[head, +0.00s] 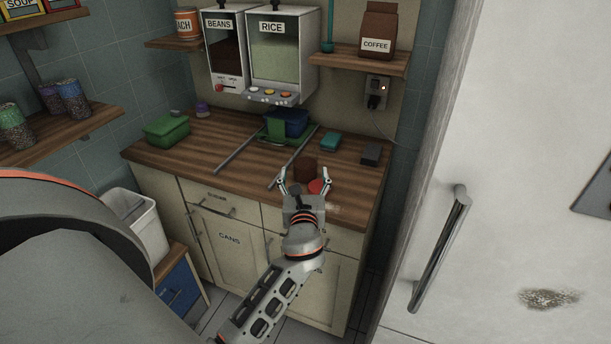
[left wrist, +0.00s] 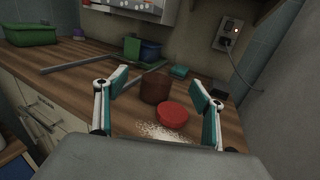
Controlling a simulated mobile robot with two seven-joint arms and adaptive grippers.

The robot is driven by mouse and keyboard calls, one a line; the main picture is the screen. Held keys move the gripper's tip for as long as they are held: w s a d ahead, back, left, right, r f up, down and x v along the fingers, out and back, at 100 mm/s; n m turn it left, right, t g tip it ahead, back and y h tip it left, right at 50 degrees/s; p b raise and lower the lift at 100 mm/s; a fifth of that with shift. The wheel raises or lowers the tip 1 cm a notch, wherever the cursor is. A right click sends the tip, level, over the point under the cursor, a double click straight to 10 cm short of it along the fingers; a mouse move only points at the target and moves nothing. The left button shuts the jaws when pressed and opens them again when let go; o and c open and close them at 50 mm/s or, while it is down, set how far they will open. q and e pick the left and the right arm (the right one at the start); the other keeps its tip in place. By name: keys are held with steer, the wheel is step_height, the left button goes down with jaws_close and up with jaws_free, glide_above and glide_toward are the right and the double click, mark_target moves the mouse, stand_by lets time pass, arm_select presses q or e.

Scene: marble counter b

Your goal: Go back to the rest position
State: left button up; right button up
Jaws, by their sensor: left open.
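My left gripper (head: 301,183) is open over the front edge of the wooden counter (head: 245,151). Its two fingers also show in the left wrist view (left wrist: 160,106), spread apart with nothing held between them. A brown cylindrical container (head: 306,168) stands upright just beyond the fingertips; it also shows in the left wrist view (left wrist: 155,88). A round red lid (head: 319,186) lies on the counter beside it and also shows in the left wrist view (left wrist: 172,115). White grains (left wrist: 160,132) are spilled in front of the lid. My right gripper is not in view.
Rice and beans dispensers (head: 283,55) hang above the counter. A blue bin (head: 288,122), a green box (head: 167,130), a teal block (head: 330,142) and a dark grey block (head: 371,154) sit on the counter. A large white door with a metal handle (head: 440,250) stands at right.

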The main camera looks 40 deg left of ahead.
arm_select(q)
steer(key=shift+s, duration=0.1)
stand_by(0.6)
steer(key=shift+s+a+f+n, duration=0.1)
steer(key=shift+s+f+n, duration=0.15)
steer(key=shift+s+n, duration=0.05)
steer(key=s+d+f+n+g+h, duration=0.2)
steer(key=s+f+n+g, duration=0.15)
steer(key=s+n, duration=0.45)
steer(key=s+d+f+n+g+h, duration=0.15)
steer(key=s+f+n, duration=0.35)
steer(key=s, duration=0.5)
steer(key=s+d+f+n+g+h, duration=0.2)
steer(key=s+f+n+g, duration=0.1)
steer(key=s+n, duration=0.55)
steer(key=d+f+n+t+h, duration=0.3)
steer(key=d+f+h, duration=0.4)
steer(key=d+f, duration=0.7)
step_height(320, 180, down, 2)
steer(key=shift+f+t, duration=0.1)
steer(key=shift+t, duration=0.2)
